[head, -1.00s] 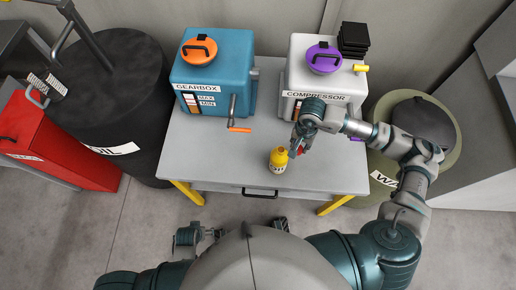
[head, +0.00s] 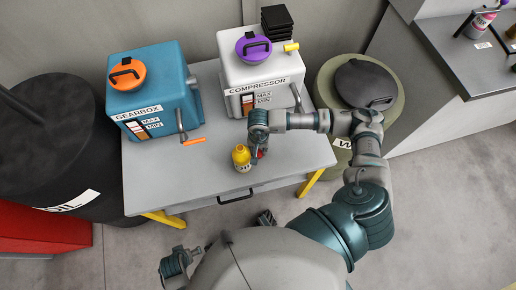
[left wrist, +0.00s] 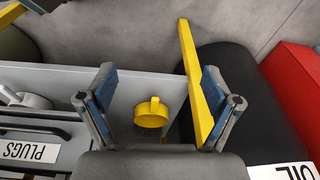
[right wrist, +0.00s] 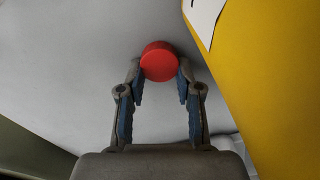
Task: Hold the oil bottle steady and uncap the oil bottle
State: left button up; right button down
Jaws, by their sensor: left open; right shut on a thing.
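The yellow oil bottle (head: 242,160) stands upright near the front edge of the grey table, and its top shows yellow. My right gripper (head: 262,148) is just right of it, apart from its top. In the right wrist view its fingertips are shut on a round red cap (right wrist: 160,62); the red also shows small in the head view. A large yellow surface (right wrist: 285,80) with a white label fills the right of that view. My left gripper (left wrist: 157,88) is open in the left wrist view. A yellow round part with a nub (left wrist: 151,113) shows between its fingers; I cannot tell what it is.
The blue gearbox (head: 155,85) and white compressor (head: 255,78) stand at the back of the table (head: 165,180). A black oil barrel (head: 50,130) stands left, an olive barrel (head: 325,85) right. The table's front left is clear.

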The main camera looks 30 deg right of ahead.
pick_arm(q)
jog(key=shift+f, duration=0.1)
pick_arm(e)
jog(key=c, duration=0.8)
grip_release()
pick_arm(q)
jog(key=shift+r, duration=0.2)
jog(key=f, duration=0.2)
jog(key=f+p, duration=0.1)
jog(key=shift+s+f, duration=0.2)
jog(key=shift+f, duration=0.15)
pick_arm(e)
notch_tip(320, 180, up, 12)
jog(key=shift+w+r, duration=0.1)
pick_arm(q)
jog(key=shift+s, duration=0.15)
